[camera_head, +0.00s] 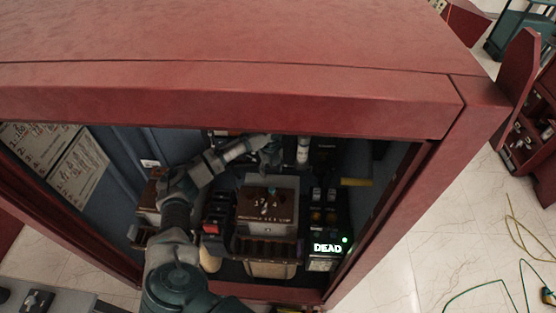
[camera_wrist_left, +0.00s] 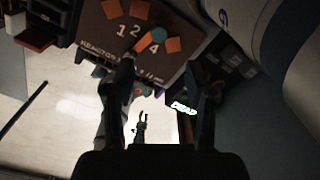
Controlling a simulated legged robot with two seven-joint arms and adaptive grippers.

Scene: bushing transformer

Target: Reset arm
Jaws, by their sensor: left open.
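My left arm (camera_head: 178,215) reaches from the lower left into the open red cabinet (camera_head: 250,100). My left gripper (camera_head: 272,156) is at the back of the opening, above the brown panel with numbers (camera_head: 264,205), close to a white cylinder (camera_head: 302,150). In the left wrist view my left gripper (camera_wrist_left: 166,80) is open, with nothing seen between its dark fingers. The panel (camera_wrist_left: 130,38) shows beyond the fingertips there, with orange squares and a blue round part. My right gripper is not clearly seen in either view.
A lit "DEAD" display (camera_head: 327,247) with a green light sits right of the panel. A red switch block (camera_head: 215,222) is at its left. A large white cylinder (camera_wrist_left: 275,35) is close on the right in the wrist view. The cabinet's frame bounds the opening.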

